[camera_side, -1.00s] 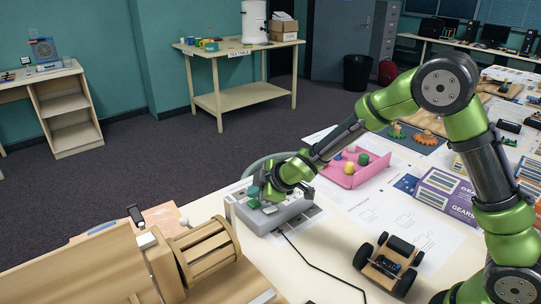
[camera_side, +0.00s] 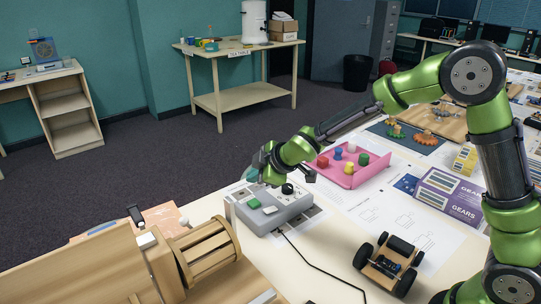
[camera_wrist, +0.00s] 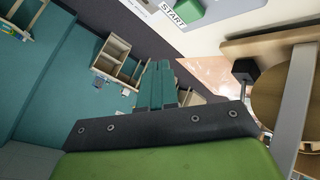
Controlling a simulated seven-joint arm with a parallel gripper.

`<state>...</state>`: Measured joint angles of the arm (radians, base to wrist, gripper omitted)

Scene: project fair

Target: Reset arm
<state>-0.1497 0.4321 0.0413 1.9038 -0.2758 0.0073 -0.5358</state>
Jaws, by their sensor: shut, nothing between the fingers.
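My gripper (camera_side: 256,173) hangs above the back edge of a grey control box (camera_side: 285,211), apart from it. Its teal fingers (camera_wrist: 157,85) are together and empty in the wrist view. The box carries a green button (camera_side: 254,203), a pale button beside it and a black knob (camera_side: 287,188). In the wrist view the green button (camera_wrist: 188,9) shows at the top, cut by the frame edge, with a START label (camera_wrist: 173,17) beside it.
A pink tray (camera_side: 375,175) with several coloured pegs stands behind the box. A small wheeled robot (camera_side: 388,263) sits in front right, with a cable nearby. A wooden drum mechanism (camera_side: 205,250) fills the front left. Open floor lies behind the table edge.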

